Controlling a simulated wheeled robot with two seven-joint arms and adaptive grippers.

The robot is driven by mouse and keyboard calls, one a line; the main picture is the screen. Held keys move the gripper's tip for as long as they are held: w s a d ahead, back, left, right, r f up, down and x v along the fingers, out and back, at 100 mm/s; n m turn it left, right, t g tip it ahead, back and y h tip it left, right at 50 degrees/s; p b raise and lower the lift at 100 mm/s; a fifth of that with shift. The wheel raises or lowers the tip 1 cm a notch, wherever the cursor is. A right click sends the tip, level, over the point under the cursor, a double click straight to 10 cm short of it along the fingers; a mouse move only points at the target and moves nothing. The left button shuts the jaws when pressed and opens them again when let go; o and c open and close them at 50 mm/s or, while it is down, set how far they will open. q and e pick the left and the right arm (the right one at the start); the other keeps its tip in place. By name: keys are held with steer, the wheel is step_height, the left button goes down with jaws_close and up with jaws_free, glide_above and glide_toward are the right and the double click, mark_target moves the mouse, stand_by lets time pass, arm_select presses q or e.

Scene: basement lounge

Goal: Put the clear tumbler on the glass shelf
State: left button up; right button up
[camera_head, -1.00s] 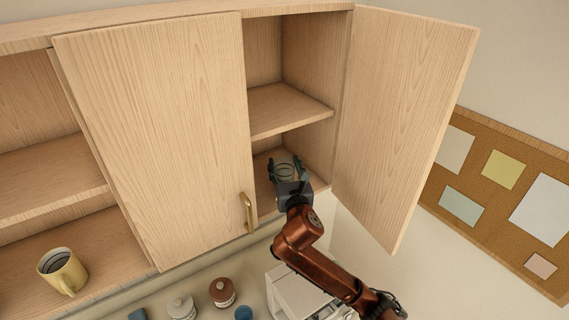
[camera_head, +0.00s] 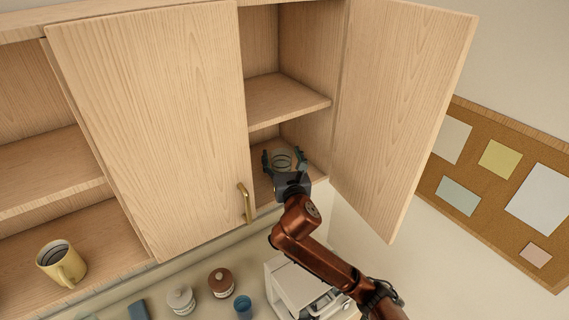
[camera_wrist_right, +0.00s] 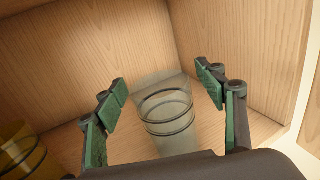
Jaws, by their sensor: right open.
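The clear tumbler (camera_head: 282,163) stands in the lower compartment of the open cabinet, on its bottom shelf board (camera_head: 262,191). In the right wrist view the tumbler (camera_wrist_right: 170,118) looks upright, with ring bands around it. My right gripper (camera_head: 283,154) is open, with one finger on each side of the tumbler. In the right wrist view, gaps show between the green-padded fingers (camera_wrist_right: 163,88) and the glass. The gripper's palm hides the tumbler's near lower part. My left gripper is not in view.
An amber glass (camera_wrist_right: 18,150) stands left of the tumbler in the right wrist view. The right door (camera_head: 403,120) is swung open beside my arm; the left door (camera_head: 150,130) is shut. A middle shelf (camera_head: 283,101) is empty. A yellow mug (camera_head: 66,266) stands far left.

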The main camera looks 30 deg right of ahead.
steer(key=b+v, duration=0.3)
steer(key=v, duration=0.9)
stand_by(1.1)
